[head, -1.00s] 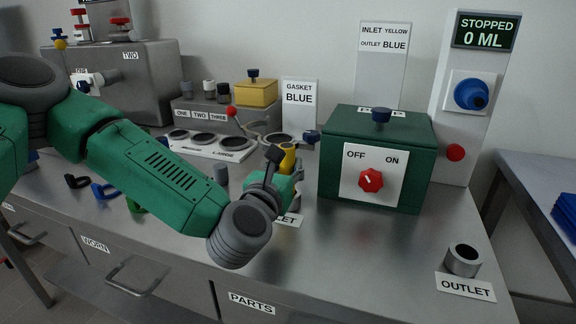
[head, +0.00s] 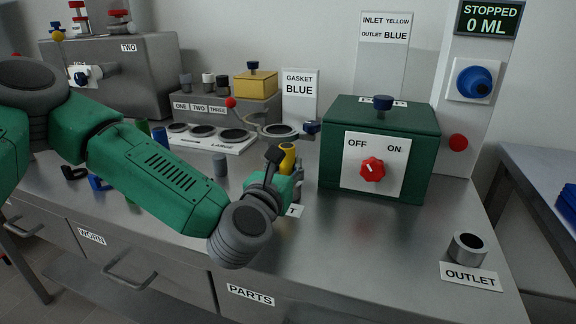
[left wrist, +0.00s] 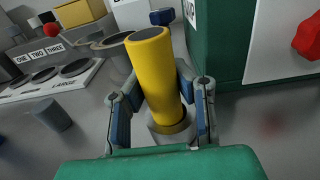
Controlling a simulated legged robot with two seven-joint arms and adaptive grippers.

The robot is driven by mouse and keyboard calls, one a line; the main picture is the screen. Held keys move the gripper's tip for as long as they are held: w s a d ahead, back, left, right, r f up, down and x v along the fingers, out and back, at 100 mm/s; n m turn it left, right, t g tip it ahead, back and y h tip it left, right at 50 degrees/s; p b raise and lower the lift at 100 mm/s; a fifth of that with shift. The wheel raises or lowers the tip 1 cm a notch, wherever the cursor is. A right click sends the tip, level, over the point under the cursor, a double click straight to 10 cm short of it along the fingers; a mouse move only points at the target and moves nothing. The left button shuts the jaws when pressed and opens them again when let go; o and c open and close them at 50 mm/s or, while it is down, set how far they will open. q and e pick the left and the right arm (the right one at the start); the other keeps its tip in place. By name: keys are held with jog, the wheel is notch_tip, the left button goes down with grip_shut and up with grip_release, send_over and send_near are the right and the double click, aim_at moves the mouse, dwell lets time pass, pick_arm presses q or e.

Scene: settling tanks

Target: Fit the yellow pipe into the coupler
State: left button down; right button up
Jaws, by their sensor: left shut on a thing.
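The yellow pipe (head: 287,158) stands nearly upright, slightly tilted in the left wrist view (left wrist: 154,75), held by my left gripper (head: 285,172). In that view both fingers of my left gripper (left wrist: 165,90) close on the pipe's sides. The pipe's lower end meets a grey coupler (left wrist: 172,140) in front of the green pump box. I cannot tell how deep the end sits in it. Its label is mostly hidden by my gripper. A second grey coupler (head: 467,250) stands empty behind the OUTLET label at the right. My right gripper is not in view.
The green pump box (head: 375,125) with a red OFF/ON knob (head: 372,169) stands close right of the pipe. A clamp with a red ball handle (head: 231,102) and a gasket tray (head: 212,137) lie behind. The bench between pump and outlet is clear.

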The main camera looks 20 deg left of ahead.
aim_at(284, 171)
pick_arm(q)
jog(key=c, duration=1.3)
grip_release()
jog(key=shift+s+f, duration=0.1)
jog(key=shift+s, duration=0.25)
jog(key=s, duration=0.6)
jog(key=shift+s+a, duration=0.15)
jog(key=shift+s, duration=0.2)
